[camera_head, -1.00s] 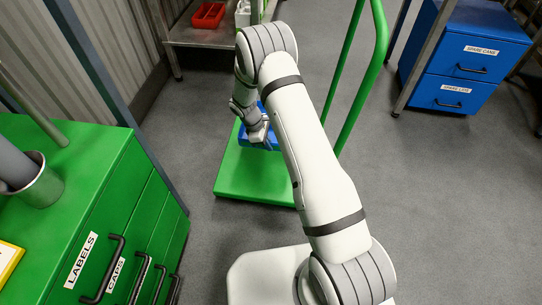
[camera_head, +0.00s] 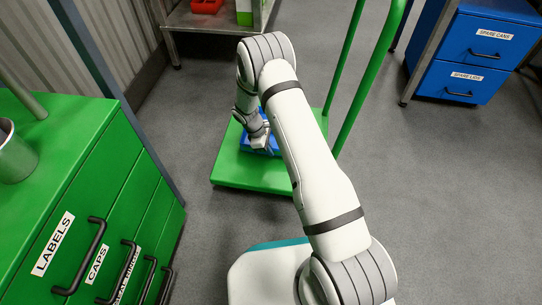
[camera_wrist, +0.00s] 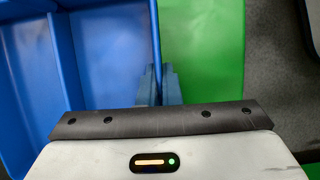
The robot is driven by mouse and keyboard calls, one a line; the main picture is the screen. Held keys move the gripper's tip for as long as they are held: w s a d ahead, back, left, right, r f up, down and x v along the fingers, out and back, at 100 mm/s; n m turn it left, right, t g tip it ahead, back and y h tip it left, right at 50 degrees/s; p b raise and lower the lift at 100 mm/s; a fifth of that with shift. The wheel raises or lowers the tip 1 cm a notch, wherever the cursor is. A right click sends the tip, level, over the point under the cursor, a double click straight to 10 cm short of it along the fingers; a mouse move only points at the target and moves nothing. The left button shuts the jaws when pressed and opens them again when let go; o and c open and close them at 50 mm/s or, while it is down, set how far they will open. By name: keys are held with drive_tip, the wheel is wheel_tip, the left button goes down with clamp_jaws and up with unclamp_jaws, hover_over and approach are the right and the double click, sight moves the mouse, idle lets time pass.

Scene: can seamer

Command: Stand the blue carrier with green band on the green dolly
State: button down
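The blue carrier (camera_head: 246,145) shows partly behind my arm in the head view, over the green dolly's deck (camera_head: 235,177). In the wrist view the open-topped carrier (camera_wrist: 100,60), with its compartments, fills the left side, and the dolly's green deck (camera_wrist: 205,60) lies to the right. My gripper (camera_wrist: 162,85) is at the carrier's right wall, its two fingers close together with the wall between them. The green band is not visible. I cannot tell whether the carrier touches the deck or hangs just above it.
The dolly's green handle (camera_head: 372,80) rises at its right. A green drawer cabinet (camera_head: 95,190) stands at the left, a blue drawer unit (camera_head: 475,50) at the back right. A metal bench (camera_head: 215,22) with a red bin (camera_head: 207,6) is behind. The floor at right is clear.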

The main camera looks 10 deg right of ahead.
wheel_tip(320, 180, down, 4)
drive_tip(key=shift+r+b, duration=0.2)
drive_tip(key=shift+b, duration=0.4)
drive_tip(key=shift+r, duration=0.1)
drive_tip(key=c, duration=2.1)
unclamp_jaws()
drive_tip(key=o, duration=0.5)
